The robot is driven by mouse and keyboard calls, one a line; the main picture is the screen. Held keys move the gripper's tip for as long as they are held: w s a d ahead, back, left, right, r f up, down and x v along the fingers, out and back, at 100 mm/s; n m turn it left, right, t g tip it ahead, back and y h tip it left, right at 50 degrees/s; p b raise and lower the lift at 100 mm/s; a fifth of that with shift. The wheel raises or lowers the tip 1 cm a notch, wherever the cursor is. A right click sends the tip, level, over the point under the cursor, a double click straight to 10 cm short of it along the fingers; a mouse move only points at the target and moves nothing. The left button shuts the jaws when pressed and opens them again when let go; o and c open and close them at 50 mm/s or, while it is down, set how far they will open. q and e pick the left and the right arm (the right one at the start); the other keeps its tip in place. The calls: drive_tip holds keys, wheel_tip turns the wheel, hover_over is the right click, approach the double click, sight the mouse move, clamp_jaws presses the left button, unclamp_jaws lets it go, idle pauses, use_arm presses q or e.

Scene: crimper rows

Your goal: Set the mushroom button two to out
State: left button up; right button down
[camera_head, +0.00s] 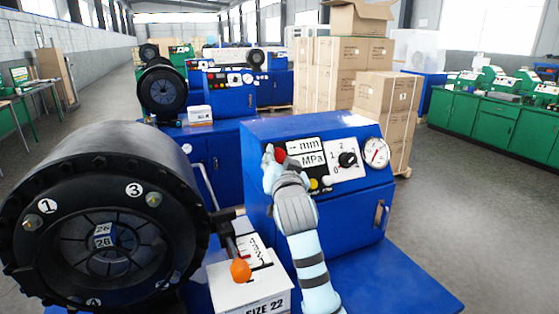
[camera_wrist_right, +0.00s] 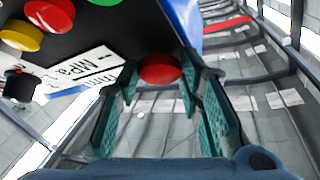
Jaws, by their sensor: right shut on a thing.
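A red mushroom button (camera_head: 280,154) sits at the upper left of the blue machine's black control panel. In the right wrist view the red button (camera_wrist_right: 159,70) lies between the teal finger pads of my right gripper (camera_wrist_right: 165,85). My right gripper (camera_head: 272,163) is shut on this button, with its arm reaching up from below. I cannot tell from the frames whether the button is in or out, and no number marking it shows. My left gripper is not in view.
Beside the button are mm and MPa labels (camera_head: 312,159), a black knob (camera_head: 347,159), a gauge (camera_head: 376,152) and a yellow button (camera_head: 314,184).

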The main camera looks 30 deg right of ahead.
drive_tip(key=shift+s+r+p, duration=0.2)
drive_tip(key=shift+r+p, duration=0.15)
drive_tip(key=shift+p, duration=0.45)
drive_tip(key=shift+s+a, duration=0.1)
drive_tip(key=shift+s, duration=0.1)
drive_tip(key=c, duration=1.5)
unclamp_jaws()
drive_tip(key=o, duration=0.4)
drive_tip(key=shift+s, duration=0.1)
drive_tip(key=v, duration=1.2)
